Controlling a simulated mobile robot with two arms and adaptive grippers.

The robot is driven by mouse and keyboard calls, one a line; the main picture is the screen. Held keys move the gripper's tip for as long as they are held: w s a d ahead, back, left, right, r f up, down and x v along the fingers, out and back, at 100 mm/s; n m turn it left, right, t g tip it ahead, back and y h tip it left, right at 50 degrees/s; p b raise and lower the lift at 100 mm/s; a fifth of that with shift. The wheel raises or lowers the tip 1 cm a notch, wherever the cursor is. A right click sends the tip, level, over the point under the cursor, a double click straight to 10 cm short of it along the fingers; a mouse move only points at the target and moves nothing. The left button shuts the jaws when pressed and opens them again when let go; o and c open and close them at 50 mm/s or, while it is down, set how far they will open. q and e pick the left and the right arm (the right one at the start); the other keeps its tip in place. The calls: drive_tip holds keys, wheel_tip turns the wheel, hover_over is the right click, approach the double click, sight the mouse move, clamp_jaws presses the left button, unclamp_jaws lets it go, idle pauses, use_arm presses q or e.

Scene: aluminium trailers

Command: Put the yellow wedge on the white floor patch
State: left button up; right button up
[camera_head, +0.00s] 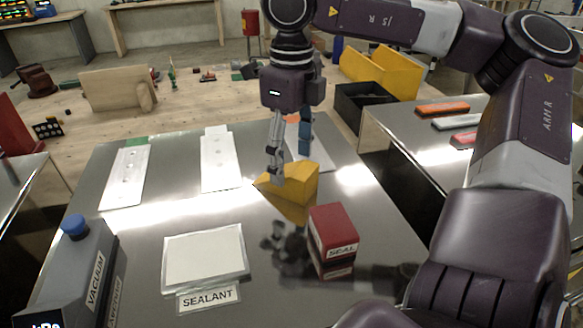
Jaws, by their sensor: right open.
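The yellow wedge (301,186) sits on the shiny metal table, right of centre, its thin end pointing left. My right gripper (290,167) is open at the wedge, fingers pointing down. One finger overlaps the wedge's left part; the other comes down at its far side. I cannot tell whether either touches it. A plain white square patch (205,254) lies flat at the front of the table, left of the wedge, with nothing on it. I cannot tell for sure that it is the floor patch named. My left gripper is not in view.
A red SEAL box (333,230) stands just in front of the wedge. A SEALANT label (208,298) lies before the white patch. A grey VACUUM unit (81,262) with a blue cap stands at left. White strips (220,163) lie towards the back. The table between wedge and patch is clear.

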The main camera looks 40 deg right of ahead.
drive_tip(key=shift+s+f, duration=0.15)
drive_tip(key=shift+f, duration=0.65)
drive_tip(key=c, duration=1.6)
drive_tip(key=shift+r, duration=0.15)
